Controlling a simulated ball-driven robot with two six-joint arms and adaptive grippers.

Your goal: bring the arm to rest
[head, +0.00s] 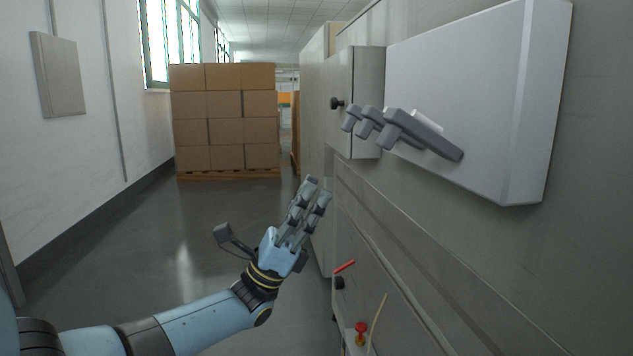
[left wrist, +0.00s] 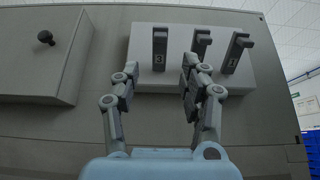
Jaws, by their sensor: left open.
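My left gripper (head: 278,222) is open and empty in the head view, its fingers pointing up and its thumb spread to the left. It is below and to the left of a pale wall box (head: 480,90) that carries three grey levers (head: 432,138). In the left wrist view, my open left gripper (left wrist: 160,75) shows its fingers apart below the box (left wrist: 178,85). The levers (left wrist: 160,50) stand beyond the fingers, which show no hold on them; one finger partly overlaps the middle lever. My right gripper is not in view.
A grey cabinet (head: 354,85) with a black knob (head: 337,104) juts out left of the box. Below are a red handle (head: 344,266), a red button (head: 361,327) and a thin pale rod (head: 377,322). Stacked cartons (head: 224,118) stand down the aisle; the floor (head: 150,260) at left is clear.

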